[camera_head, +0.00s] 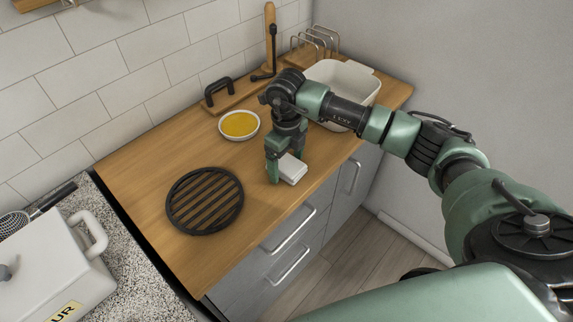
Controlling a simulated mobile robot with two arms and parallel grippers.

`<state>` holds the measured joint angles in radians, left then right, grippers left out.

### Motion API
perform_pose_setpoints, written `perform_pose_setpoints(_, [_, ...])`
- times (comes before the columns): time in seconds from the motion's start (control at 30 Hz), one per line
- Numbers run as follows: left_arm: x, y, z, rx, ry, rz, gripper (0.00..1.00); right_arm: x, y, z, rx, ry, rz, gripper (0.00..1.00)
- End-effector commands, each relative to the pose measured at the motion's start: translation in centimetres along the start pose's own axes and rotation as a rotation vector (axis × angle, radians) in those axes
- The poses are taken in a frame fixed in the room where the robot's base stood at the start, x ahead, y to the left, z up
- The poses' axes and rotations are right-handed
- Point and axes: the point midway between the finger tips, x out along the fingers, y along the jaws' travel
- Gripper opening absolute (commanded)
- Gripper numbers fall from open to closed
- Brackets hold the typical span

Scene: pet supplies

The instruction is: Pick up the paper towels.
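The paper towels (293,170) are a small white folded stack near the front edge of the wooden counter. My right gripper (285,166) points down over them. One finger stands at their left side, close to the counter. The other finger is partly hidden, and the gripper body covers the back of the stack. The fingers are apart with the stack at them, but I cannot tell whether they press on it. The stack appears to be at counter height. My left gripper is not in view.
A bowl of yellow food (239,125), a round black grate (205,200) and a white basin (347,80) stand on the counter (150,175). A board with a black handle (218,91) lies by the wall. A white lidded box (50,265) is lower left.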

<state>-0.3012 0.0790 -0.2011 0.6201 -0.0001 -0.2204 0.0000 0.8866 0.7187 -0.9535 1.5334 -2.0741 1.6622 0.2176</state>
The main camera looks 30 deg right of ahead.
Motion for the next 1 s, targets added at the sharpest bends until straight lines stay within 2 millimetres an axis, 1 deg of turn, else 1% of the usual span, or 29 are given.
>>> perform_pose_setpoints(0.03, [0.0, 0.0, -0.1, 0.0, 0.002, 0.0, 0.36, 0.0, 0.0, 0.0, 0.0, 0.0, 0.0, 0.74])
perform_pose_setpoints(0.07, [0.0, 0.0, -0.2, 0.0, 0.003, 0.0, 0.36, 0.0, 0.0, 0.0, 0.0, 0.0, 0.0, 0.66])
perform_pose_setpoints(0.1, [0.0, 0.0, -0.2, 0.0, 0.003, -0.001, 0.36, 0.0, 0.0, 0.0, 0.0, 0.0, 0.0, 0.55])
perform_pose_setpoints(0.17, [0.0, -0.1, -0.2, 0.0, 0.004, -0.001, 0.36, 0.0, 0.0, 0.0, 0.0, 0.0, 0.0, 0.38])
perform_pose_setpoints(0.2, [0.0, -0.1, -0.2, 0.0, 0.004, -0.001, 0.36, 0.0, 0.0, 0.0, 0.0, 0.0, 0.0, 0.27])
perform_pose_setpoints(0.23, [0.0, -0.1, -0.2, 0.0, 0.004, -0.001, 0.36, 0.0, 0.0, 0.0, 0.0, 0.0, 0.0, 0.21])
perform_pose_setpoints(0.5, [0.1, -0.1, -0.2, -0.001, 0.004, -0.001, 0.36, -0.1, 0.0, 0.0, 0.0, 0.0, 0.001, 0.21])
perform_pose_setpoints(0.67, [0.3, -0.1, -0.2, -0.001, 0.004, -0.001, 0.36, -1.0, 0.0, 0.1, 0.001, -0.002, 0.001, 0.21])
perform_pose_setpoints(0.77, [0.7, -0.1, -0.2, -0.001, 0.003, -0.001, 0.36, -2.3, 0.0, 0.1, -0.001, -0.004, -0.001, 0.21])
perform_pose_setpoints(0.87, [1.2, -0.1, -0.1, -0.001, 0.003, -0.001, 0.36, -4.1, 0.0, 0.2, -0.001, -0.006, -0.001, 0.21])
perform_pose_setpoints(1.0, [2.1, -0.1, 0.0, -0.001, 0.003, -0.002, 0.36, -7.7, -0.1, 0.2, -0.001, -0.007, -0.002, 0.21])
